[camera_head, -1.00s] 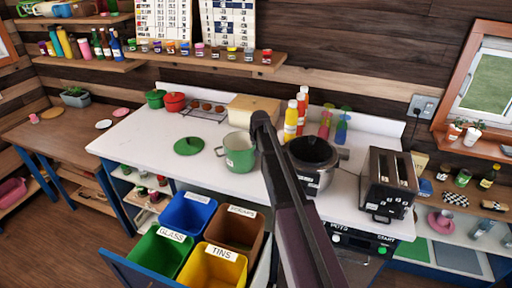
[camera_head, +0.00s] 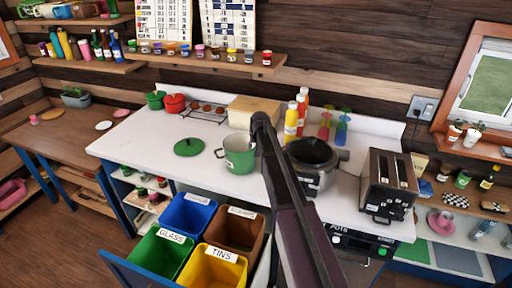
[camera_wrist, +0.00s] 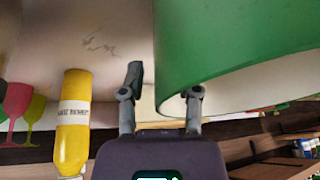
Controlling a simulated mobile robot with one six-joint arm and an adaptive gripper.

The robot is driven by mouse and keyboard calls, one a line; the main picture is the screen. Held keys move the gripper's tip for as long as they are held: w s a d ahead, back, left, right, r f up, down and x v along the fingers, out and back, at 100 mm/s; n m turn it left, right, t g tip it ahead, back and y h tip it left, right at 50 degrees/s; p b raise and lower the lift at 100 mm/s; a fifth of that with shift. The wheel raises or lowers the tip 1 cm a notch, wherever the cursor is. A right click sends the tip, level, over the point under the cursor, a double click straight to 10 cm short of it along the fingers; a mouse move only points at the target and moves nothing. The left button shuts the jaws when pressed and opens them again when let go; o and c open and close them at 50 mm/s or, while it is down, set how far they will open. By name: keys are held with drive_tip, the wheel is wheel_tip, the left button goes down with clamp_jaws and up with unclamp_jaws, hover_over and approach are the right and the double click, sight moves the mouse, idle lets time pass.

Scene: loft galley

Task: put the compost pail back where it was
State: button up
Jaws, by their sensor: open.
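The compost pail, a green pail (camera_head: 238,158) with a pale inside, stands upright on the white counter in the head view, just left of my arm. A round green lid (camera_head: 188,147) lies flat on the counter to its left. In the wrist view the pail (camera_wrist: 240,50) fills the upper right, its pale rim near my fingers. My gripper (camera_wrist: 163,90) is open, with its right finger overlapping the pail's rim edge and its left finger clear of it. I cannot tell whether that finger touches the pail. In the head view my arm hides the fingers.
Pulled-out sorting bins (camera_head: 190,215) sit below the counter front.

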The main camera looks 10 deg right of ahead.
drive_tip(key=p+v, duration=1)
drive_tip(key=v, duration=0.2)
drive_tip(key=shift+p, duration=0.4)
idle(0.6)
drive_tip(key=s+a+n+g, duration=0.1)
drive_tip(key=s+a+g, duration=0.1)
drive_tip(key=s, duration=1.4)
drive_tip(key=s+a+f+n+g, duration=0.1)
drive_tip(key=s+a, duration=0.3)
drive_tip(key=s, duration=1.1)
drive_tip(key=shift+s+a+f+g, duration=0.25)
drive_tip(key=shift+s+g, duration=0.1)
drive_tip(key=shift+g, duration=0.45)
drive_tip(key=shift+a, duration=0.1)
